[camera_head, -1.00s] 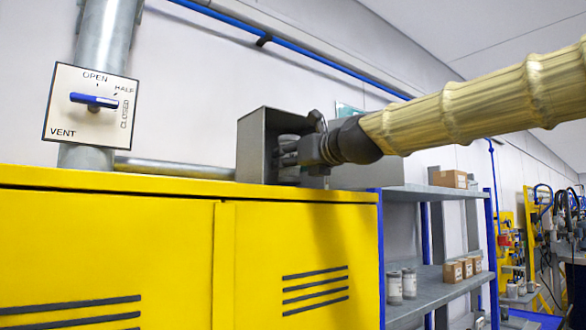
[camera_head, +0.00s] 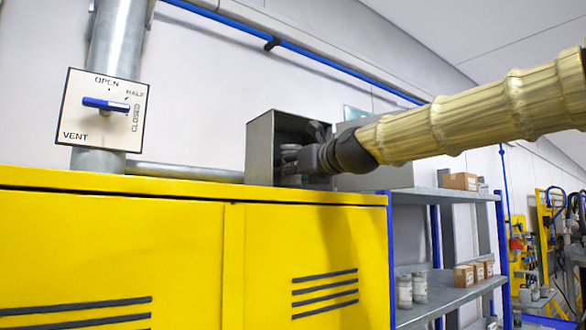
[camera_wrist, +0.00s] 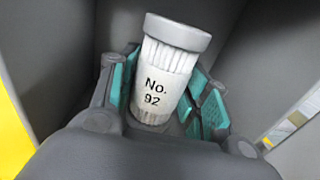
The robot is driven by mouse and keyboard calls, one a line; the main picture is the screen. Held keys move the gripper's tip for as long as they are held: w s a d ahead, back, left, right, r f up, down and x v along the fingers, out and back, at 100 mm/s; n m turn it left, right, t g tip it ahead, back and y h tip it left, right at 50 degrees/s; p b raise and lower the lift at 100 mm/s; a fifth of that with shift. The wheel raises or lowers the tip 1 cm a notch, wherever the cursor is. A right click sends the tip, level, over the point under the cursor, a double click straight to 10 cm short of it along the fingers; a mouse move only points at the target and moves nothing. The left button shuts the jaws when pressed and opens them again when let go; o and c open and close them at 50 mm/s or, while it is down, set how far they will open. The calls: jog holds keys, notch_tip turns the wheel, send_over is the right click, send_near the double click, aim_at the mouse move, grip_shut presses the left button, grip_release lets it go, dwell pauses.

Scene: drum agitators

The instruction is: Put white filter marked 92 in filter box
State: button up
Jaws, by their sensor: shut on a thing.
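The white filter (camera_wrist: 160,75) has a grey cap and the mark "No. 92", and shows large in the wrist view. My gripper (camera_wrist: 166,100) is shut on it, with teal pads on both sides of its body. The filter leans slightly in the wrist view. In the head view my gripper (camera_head: 290,163) reaches into the open front of a grey metal box (camera_head: 260,147) on top of the yellow cabinet. The box's dark walls (camera_wrist: 235,50) surround the filter in the wrist view. Whether the filter touches the box floor cannot be told.
The yellow cabinet (camera_head: 120,250) stands below the box. A vent panel with a blue handle (camera_head: 105,106) is at the left, with a grey pipe behind. Shelves (camera_head: 455,290) at the right hold cartons (camera_head: 463,275) and canisters (camera_head: 404,292).

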jog(key=o, duration=1.1)
jog(key=shift+r+p, duration=0.35)
jog(key=shift+r, duration=0.25)
jog(key=v, duration=0.3)
jog(key=shift+s+d+r+p, duration=0.15)
jog(key=shift+d+p, duration=0.2)
jog(key=shift+p, duration=1.1)
